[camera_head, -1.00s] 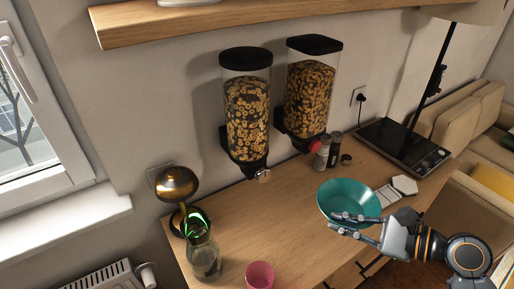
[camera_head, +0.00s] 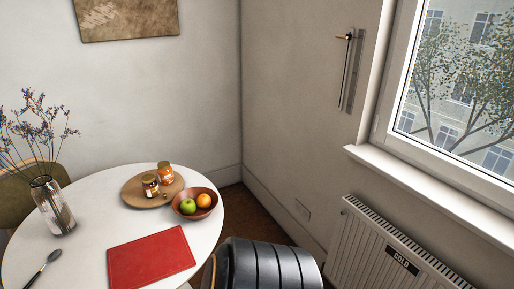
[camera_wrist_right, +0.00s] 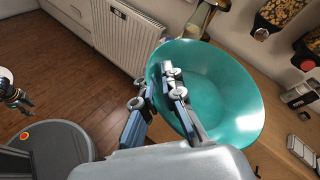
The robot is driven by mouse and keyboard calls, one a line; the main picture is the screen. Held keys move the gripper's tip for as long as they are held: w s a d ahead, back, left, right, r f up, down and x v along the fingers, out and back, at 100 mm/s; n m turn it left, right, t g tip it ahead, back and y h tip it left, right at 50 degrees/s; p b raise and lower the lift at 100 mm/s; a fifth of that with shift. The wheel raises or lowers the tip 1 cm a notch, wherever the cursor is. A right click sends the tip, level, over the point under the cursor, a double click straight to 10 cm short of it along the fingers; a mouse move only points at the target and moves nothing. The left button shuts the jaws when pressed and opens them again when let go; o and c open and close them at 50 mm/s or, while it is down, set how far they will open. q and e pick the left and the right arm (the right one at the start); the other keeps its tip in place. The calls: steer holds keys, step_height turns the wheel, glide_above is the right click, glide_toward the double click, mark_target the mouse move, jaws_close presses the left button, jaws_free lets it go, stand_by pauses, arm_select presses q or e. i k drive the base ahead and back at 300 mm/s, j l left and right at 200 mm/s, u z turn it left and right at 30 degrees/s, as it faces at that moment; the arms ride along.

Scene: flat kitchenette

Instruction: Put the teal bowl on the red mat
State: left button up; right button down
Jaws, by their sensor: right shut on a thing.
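The teal bowl (camera_wrist_right: 222,92) is in the right wrist view, held over the counter's edge. My right gripper (camera_wrist_right: 172,82) is shut on the bowl's near-left rim, with one finger inside and one outside. The bowl and my right gripper are out of the head view. The red mat (camera_head: 151,258) lies flat and bare on the front of the round white table (camera_head: 92,224) in the head view. What looks like my left gripper (camera_wrist_right: 24,103) is small at the left edge of the right wrist view; its fingers are too small to read.
A radiator (camera_head: 372,250) is under the window at right. In the right wrist view the wooden counter (camera_wrist_right: 262,160) lies beside the bowl.

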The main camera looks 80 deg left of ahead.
mark_target(150, 257)
steer(key=u, duration=4.35)
